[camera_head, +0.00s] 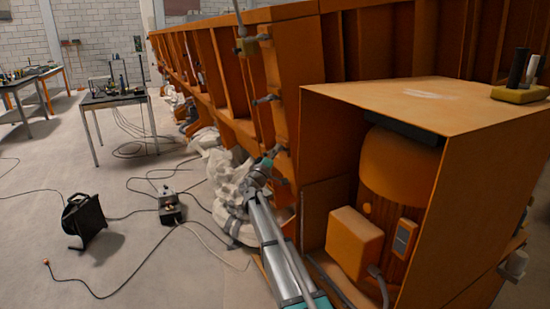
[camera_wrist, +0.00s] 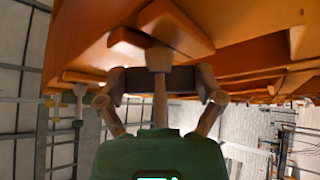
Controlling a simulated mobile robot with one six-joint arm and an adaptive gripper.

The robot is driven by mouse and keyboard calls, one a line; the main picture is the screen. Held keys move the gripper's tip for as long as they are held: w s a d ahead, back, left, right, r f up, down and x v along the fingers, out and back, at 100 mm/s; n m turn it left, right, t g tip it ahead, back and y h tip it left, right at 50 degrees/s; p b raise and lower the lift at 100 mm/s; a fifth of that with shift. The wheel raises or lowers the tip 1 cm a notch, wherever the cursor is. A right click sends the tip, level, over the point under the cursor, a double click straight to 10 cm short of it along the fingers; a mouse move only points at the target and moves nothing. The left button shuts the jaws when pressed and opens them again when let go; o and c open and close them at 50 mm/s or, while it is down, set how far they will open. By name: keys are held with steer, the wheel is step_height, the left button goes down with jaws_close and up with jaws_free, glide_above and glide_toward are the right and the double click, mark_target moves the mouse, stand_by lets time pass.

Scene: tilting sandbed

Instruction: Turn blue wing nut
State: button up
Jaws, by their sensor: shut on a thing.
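My gripper (camera_wrist: 161,84) reaches up under the orange frame in the wrist view. Its two fingers close from left and right on a dark grey winged piece (camera_wrist: 138,80), which I take to be the wing nut; no clear blue shows on it. A pale tan post (camera_wrist: 159,60) stands in front of its middle and hides part of it. In the head view my gripper (camera_head: 268,160) is at the side of the orange frame (camera_head: 295,90), at the end of my grey and teal arm. The nut cannot be made out there.
An orange motor housing (camera_head: 430,110) stands close right of my arm. White sacks (camera_head: 228,180) lie at left. A cable reel (camera_head: 84,220) and loose cables lie on the floor.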

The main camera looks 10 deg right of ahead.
steer(key=m+g+h+b, duration=0.1)
steer(key=m+h, duration=0.1)
steer(key=m, duration=0.1)
steer(key=m+g+h+b, duration=0.1)
steer(key=m+h, duration=0.1)
steer(key=m, duration=0.2)
steer(key=shift+w+f, duration=0.15)
steer(key=shift+m+g+h+b, duration=0.3)
steer(key=shift+m+g+h, duration=0.55)
steer(key=shift+m, duration=0.6)
steer(key=shift+m+g+h+b, duration=0.25)
steer(key=shift+m+g+h, duration=0.6)
steer(key=shift+m, duration=0.6)
steer(key=o, duration=0.9)
steer(key=shift+c, duration=0.2)
